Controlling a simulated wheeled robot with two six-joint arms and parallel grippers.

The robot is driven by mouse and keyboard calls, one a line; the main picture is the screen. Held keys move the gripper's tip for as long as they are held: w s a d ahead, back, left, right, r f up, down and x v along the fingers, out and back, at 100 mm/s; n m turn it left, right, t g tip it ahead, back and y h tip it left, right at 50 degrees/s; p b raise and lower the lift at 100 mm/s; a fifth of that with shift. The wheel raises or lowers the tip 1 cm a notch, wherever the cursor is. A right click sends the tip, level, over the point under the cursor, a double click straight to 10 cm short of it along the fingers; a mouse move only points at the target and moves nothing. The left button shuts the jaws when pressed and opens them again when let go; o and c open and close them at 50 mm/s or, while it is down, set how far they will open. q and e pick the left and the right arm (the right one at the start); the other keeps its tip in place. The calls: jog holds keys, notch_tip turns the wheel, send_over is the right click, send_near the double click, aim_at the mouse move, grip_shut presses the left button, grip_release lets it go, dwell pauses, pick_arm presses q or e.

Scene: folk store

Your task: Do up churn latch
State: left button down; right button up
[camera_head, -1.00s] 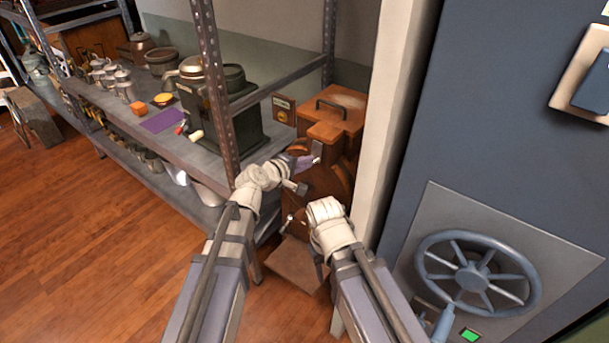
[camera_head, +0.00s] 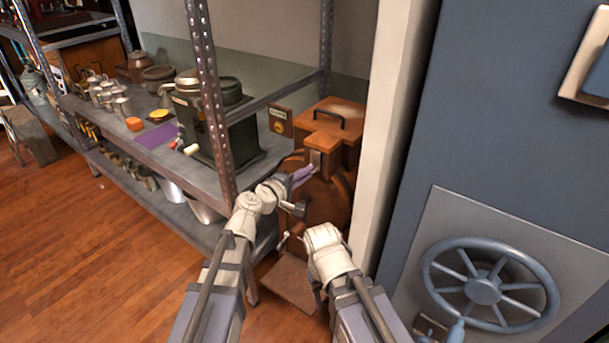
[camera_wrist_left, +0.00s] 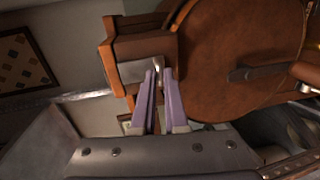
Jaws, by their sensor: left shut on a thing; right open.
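The wooden churn (camera_head: 318,198) stands in the corner beside the shelf. Its lid (camera_head: 345,118) has a dark handle and a front block with a grey metal latch plate (camera_head: 315,159); the plate also shows in the left wrist view (camera_wrist_left: 139,71). My left gripper (camera_head: 304,174) is at the front of the churn, just below the plate. In the left wrist view its purple fingers (camera_wrist_left: 160,72) are closed around a small metal latch piece (camera_wrist_left: 158,64) at the plate's edge. My right gripper (camera_head: 318,240) is low before the churn; its fingers are mostly hidden behind its wrist.
A metal shelf (camera_head: 175,150) with pots and cups stands at left, its post (camera_head: 208,100) close to my left arm. A pale wall edge (camera_head: 392,130) and a blue cabinet with a handwheel (camera_head: 484,290) bound the right. Open wooden floor lies at left.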

pick_arm(q)
jog(key=c, duration=0.9)
grip_release()
jog(key=shift+d, duration=0.1)
jog(key=shift+c, duration=0.2)
jog(key=p+v, duration=0.1)
jog(key=v, duration=0.6)
jog(key=shift+s+a, duration=0.25)
jog(key=shift+s, duration=0.05)
